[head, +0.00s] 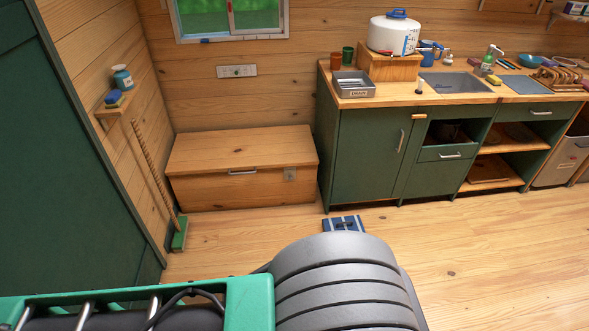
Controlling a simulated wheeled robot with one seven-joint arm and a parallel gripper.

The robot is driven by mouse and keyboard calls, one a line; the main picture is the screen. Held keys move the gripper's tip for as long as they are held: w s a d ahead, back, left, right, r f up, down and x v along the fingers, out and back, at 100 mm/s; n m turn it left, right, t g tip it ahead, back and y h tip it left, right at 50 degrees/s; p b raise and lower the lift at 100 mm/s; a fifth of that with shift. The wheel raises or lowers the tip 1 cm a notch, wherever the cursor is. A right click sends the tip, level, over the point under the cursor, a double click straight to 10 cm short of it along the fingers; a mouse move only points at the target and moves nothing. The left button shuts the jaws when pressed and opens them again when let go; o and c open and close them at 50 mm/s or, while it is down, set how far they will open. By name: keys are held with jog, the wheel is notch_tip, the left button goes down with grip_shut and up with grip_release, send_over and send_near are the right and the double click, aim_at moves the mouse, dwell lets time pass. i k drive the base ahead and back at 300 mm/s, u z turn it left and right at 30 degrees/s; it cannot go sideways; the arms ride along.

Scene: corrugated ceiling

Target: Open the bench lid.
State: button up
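The wooden bench (205,190) stands against the back wall, left of the green cabinets. Its lid (240,148) lies flat and closed on top.
A green cabinet (370,150) with a loaded counter stands close to the bench's right end. A green-headed broom (180,235) leans on the left wall by a small shelf (118,106). A dark green panel (60,160) fills the left. The floor (235,240) before the bench is clear.

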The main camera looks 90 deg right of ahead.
aim_at(229, 150)
jog(key=z, duration=3.05)
jog(key=i, duration=2.7)
jog(key=u, duration=2.85)
